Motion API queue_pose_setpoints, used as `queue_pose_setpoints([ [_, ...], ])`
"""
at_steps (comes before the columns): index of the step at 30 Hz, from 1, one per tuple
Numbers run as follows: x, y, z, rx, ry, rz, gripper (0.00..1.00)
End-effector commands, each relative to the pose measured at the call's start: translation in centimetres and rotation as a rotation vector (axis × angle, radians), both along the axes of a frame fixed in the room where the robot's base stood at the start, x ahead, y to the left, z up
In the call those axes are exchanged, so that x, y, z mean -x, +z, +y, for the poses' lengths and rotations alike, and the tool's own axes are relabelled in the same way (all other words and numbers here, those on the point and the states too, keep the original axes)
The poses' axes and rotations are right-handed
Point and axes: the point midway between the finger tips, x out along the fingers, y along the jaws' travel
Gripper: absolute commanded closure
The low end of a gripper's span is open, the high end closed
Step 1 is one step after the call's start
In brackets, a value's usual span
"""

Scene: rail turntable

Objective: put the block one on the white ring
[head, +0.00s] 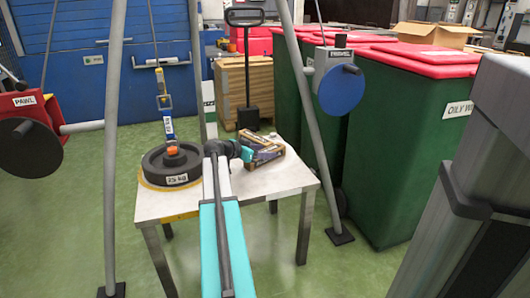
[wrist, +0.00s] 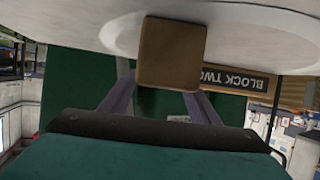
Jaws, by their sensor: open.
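Wooden blocks (head: 262,152) lie on the right of the white table, just right of my gripper (head: 238,150) in the head view; their lettering is too small to read there. In the wrist view a plain brown block face (wrist: 170,55) is close in front of my gripper, overlapping its fingers (wrist: 158,98). A block labelled BLOCK TWO (wrist: 236,80) lies to its right, partly covered. No label for block one is readable. A pale round shape (wrist: 118,36), possibly the white ring, lies behind the brown face. My gripper is open; contact with the block cannot be told.
A black 25 kg weight (head: 172,164) stands on the left of the white table (head: 200,206), below a hook and strap (head: 163,92). Grey frame legs (head: 308,110) flank the table. Green bins (head: 408,150) with red lids stand close on the right.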

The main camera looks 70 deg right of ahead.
Motion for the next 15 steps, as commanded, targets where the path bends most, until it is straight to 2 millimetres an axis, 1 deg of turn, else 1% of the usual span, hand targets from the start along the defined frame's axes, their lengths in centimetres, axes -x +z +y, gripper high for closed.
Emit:
queue_pose_setpoints([
  [1,-0.3,0.4,0.6,0.0,0.001,0.0,0.44],
  [15,-3.4,3.3,6.5,0.001,0.001,0.001,0.44],
])
